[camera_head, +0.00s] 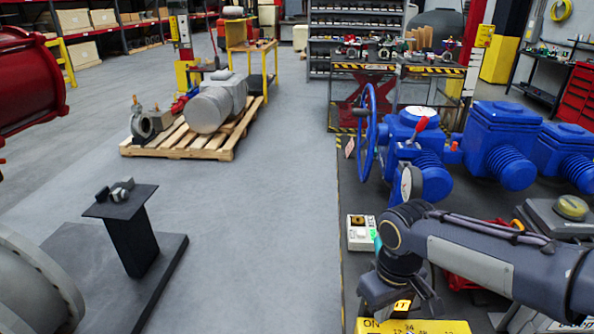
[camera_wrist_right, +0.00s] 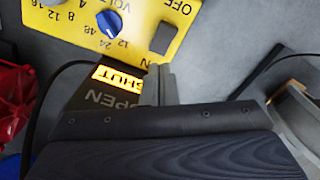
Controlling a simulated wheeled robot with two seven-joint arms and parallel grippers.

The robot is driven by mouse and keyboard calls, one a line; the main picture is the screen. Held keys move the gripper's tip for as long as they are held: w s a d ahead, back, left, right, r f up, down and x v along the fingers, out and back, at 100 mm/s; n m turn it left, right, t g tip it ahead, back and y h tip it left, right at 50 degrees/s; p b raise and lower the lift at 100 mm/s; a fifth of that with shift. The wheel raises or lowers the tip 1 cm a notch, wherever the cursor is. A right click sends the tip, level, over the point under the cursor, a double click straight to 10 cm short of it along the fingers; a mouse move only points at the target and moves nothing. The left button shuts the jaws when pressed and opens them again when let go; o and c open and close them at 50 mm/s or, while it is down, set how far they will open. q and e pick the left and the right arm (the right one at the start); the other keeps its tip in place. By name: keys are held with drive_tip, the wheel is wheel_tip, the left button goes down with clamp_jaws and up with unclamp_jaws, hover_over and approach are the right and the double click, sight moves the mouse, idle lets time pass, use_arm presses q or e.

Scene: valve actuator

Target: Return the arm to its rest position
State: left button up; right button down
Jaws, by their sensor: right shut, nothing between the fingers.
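My right arm (camera_head: 500,255) comes in from the right and reaches over the dark bench in the head view. Its gripper (camera_head: 400,300) points down, just above a yellow control box (camera_head: 415,326) at the bottom edge. In the right wrist view the gripper fingers (camera_wrist_right: 160,85) are together and empty. They are beside a lit SHUT/OPEN indicator (camera_wrist_right: 118,78) and the yellow panel (camera_wrist_right: 125,30) with its blue dial (camera_wrist_right: 109,22). I cannot tell whether the fingers touch the box. SHUT is lit orange and OPEN is dark. My left gripper is not in view.
A small white box (camera_head: 360,233) sits left of the gripper. A black stand (camera_head: 130,235) is at left. The grey floor (camera_head: 270,230) between is clear.

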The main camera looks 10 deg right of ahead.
drive_tip(key=s+a+m+t+y, duration=0.1)
drive_tip(key=s+m+t+y, duration=0.2)
drive_tip(key=s, duration=0.8)
drive_tip(key=r+m+t, duration=0.1)
drive_tip(key=m+t, duration=0.1)
drive_tip(key=shift+s+t+y, duration=0.3)
